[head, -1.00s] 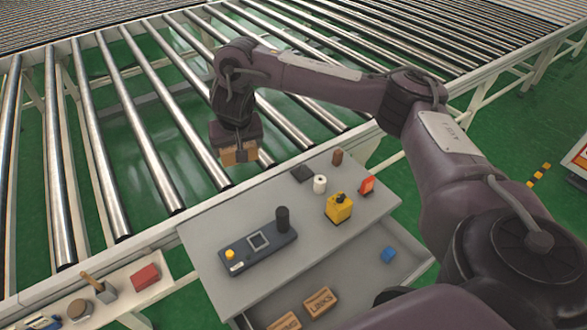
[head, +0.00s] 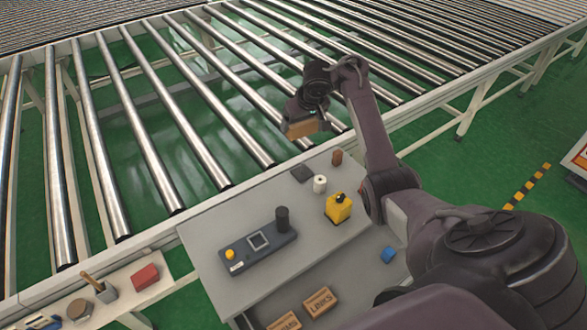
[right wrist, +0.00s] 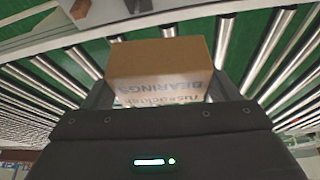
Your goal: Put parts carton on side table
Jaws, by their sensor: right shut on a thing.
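The parts carton (head: 303,131) is a small brown box held in my right gripper (head: 300,122), above the conveyor rollers just beyond the grey table. In the right wrist view the carton (right wrist: 160,68) sits between the fingers and has "BEARINGS" lettering on it. My right gripper is shut on it. The grey table (head: 222,228) has a bare patch at its front and a lower shelf with two small cartons, one marked "LINKS" (head: 320,301). My left gripper is not in view.
A narrow ledge (head: 125,302) at left holds a red box (head: 145,276).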

